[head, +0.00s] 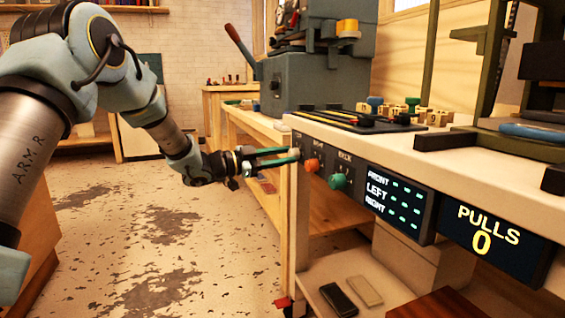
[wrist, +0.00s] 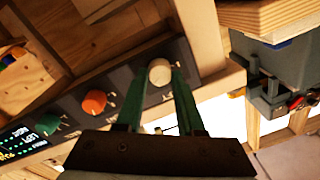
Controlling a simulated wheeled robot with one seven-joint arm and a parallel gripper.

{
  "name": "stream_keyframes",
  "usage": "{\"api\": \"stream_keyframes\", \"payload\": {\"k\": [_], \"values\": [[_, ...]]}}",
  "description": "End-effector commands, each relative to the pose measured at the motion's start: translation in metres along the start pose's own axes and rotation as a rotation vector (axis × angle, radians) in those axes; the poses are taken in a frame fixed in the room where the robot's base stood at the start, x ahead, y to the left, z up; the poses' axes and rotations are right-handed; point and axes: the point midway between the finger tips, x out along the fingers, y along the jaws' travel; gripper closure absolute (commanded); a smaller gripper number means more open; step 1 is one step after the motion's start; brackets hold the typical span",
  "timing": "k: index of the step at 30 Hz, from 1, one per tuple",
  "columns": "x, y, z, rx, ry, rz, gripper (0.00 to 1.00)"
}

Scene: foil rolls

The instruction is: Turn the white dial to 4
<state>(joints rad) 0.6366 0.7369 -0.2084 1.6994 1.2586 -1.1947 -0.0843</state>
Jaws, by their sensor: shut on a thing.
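The white dial (wrist: 159,72) shows in the wrist view at the end of a dark control panel, with small marks beside it that I cannot read. My gripper (wrist: 160,82) has its two green fingers on either side of the dial and is shut on it. In the head view my gripper (head: 296,156) reaches the left end of the panel (head: 325,182). The white dial is mostly hidden there by the fingers, and its setting cannot be read.
An orange dial (head: 312,165) and a green dial (head: 337,181) sit beside it on the panel. A display (head: 397,204) shows rows for front, left and right. A black sign (head: 490,240) reads PULLS 0. The floor at left is open.

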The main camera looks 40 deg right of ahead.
Motion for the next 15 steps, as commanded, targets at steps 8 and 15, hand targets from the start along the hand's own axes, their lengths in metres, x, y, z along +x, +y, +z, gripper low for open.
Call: {"api": "stream_keyframes", "payload": {"k": [8,15], "values": [[-0.0007,0.0013,0.0030,0.193,0.012,0.001,1.00],[-0.0007,0.0007,0.0021,0.287,0.017,0.001,1.00]]}}
